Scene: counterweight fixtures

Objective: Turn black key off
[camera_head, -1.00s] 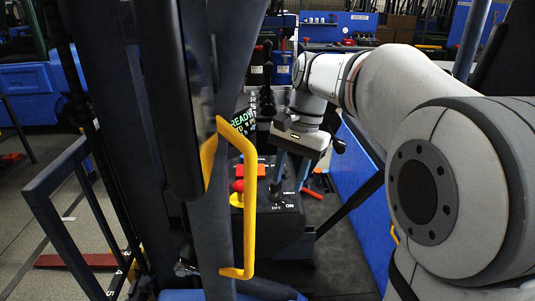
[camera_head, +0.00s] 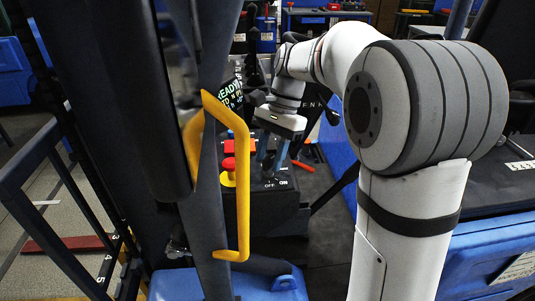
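A dark control box (camera_head: 262,212) stands behind the yellow handle, with white OFF and ON labels on its top panel. My gripper (camera_head: 272,165) points down just above these labels, its two fingers spread with a gap between them. The black key is not clearly visible; the spot near the labels is small and dark, and my fingers cover part of it. I cannot tell whether the fingers touch anything.
A red button on a yellow base (camera_head: 229,170) is left of my gripper, with a red block (camera_head: 231,146) behind it. A yellow handle (camera_head: 243,200) on a dark post stands in front. A lit green-text display (camera_head: 230,95) is behind. Orange-red parts lie to the right.

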